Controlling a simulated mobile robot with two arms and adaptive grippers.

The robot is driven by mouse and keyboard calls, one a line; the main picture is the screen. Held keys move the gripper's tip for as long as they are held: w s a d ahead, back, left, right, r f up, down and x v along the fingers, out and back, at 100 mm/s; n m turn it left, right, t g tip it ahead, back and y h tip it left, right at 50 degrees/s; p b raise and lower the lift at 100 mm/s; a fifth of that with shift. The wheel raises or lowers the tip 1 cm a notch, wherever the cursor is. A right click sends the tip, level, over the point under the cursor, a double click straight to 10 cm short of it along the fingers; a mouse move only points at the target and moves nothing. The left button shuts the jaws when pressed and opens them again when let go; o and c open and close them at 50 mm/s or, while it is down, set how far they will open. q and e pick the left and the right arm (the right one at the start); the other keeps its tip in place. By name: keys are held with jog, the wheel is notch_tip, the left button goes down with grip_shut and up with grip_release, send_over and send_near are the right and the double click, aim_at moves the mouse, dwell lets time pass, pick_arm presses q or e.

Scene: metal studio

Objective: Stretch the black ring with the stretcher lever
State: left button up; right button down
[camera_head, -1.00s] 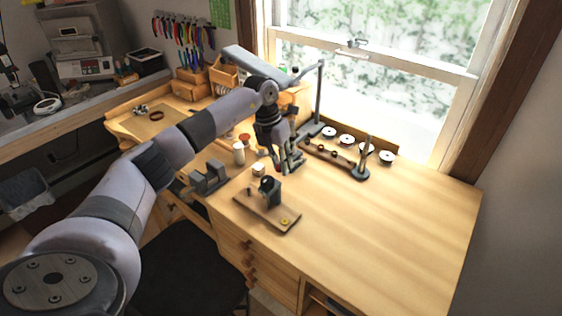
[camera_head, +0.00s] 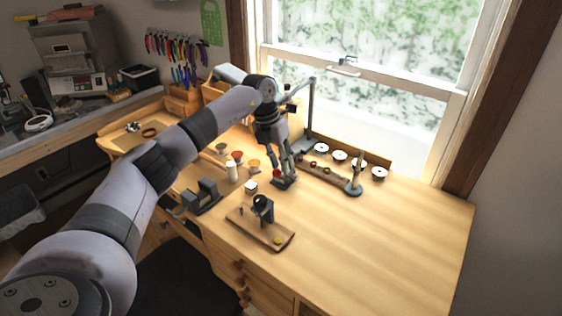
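A small dark device with a round black ring-like part (camera_head: 261,201) stands on a wooden board (camera_head: 246,226) near the front edge of the bench. I cannot tell whether that part is the black ring itself, and I cannot make out a stretcher lever for sure. My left gripper (camera_head: 284,172) points down behind and to the right of this device, apart from it. Its fingers are close to a small dark block (camera_head: 287,184) with a red spot beside it. I cannot tell whether they touch it or how far they are open. My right gripper is not in view.
A dark stand (camera_head: 354,186) and a wooden strip with small rings (camera_head: 325,173) lie at the right, before white discs (camera_head: 339,156). The bench's right side (camera_head: 400,245) is clear.

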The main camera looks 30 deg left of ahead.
pick_arm(q)
jog(key=shift+o, duration=0.4)
jog(key=shift+d, duration=0.25)
jog(key=v, duration=1.2)
